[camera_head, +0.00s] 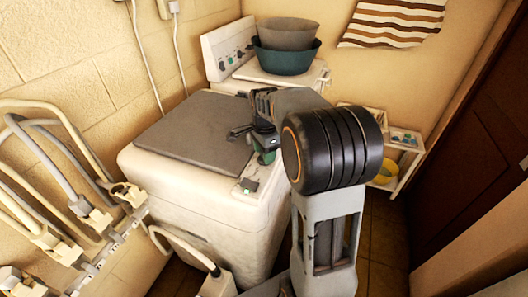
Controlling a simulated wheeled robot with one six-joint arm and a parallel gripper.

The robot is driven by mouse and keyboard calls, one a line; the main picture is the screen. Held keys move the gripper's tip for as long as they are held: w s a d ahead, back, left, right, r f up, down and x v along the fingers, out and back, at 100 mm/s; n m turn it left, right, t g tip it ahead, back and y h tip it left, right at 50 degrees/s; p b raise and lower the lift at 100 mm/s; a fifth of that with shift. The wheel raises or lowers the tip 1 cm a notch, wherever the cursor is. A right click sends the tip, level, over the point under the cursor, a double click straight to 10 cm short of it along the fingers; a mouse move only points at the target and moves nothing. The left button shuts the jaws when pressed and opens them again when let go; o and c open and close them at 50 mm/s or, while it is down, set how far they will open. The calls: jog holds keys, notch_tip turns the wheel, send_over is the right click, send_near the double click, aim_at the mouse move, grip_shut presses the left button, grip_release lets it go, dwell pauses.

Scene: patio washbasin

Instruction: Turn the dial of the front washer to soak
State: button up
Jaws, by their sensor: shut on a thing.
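The front washer (205,205) is a white box with a flat grey lid (185,135), in the middle of the head view. Its control strip runs along the right side of the top, with a small dark label (249,185) near the front corner. My gripper (250,132) is over this strip, beside the lid's right edge, and is shut on the dial of the front washer. The dial is mostly hidden by the jaws and my arm. Its pointer and the soak mark cannot be read from here.
A second washer (222,52) behind has a panel of knobs and carries two stacked basins (287,45). Hoses and taps (75,200) line the left wall. A white shelf (403,150) with a yellow bowl stands right, near a dark door (480,165).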

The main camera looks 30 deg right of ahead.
jog(key=o, duration=0.9)
jog(key=shift+o, duration=0.2)
notch_tip(320, 180, up, 14)
jog(key=shift+f, duration=0.1)
dwell(0.4)
jog(key=s+a+f+n, duration=0.1)
jog(key=s+f+n, duration=0.2)
jog(key=n, duration=0.1)
jog(key=s+a+f+n+t, duration=0.1)
jog(key=s+a+f+n, duration=0.1)
jog(key=n, duration=0.3)
jog(key=s+a+f+n+t, duration=0.1)
jog(key=s+a+f+n, duration=0.1)
jog(key=s+f+n, duration=0.1)
jog(key=shift+s+a+f+n, duration=0.1)
jog(key=shift+s+f+n, duration=0.15)
jog(key=shift+n, duration=0.3)
jog(key=shift+s+a+f+n, duration=0.1)
jog(key=shift+f+n, duration=0.15)
jog(key=shift+n, duration=0.3)
jog(key=s+a+f+n+t, duration=0.1)
jog(key=s+a+n+t, duration=0.1)
jog(key=s, duration=0.5)
jog(key=shift+s+a+f+n, duration=0.25)
jog(key=shift+a+n, duration=0.35)
jog(key=shift+a, duration=0.45)
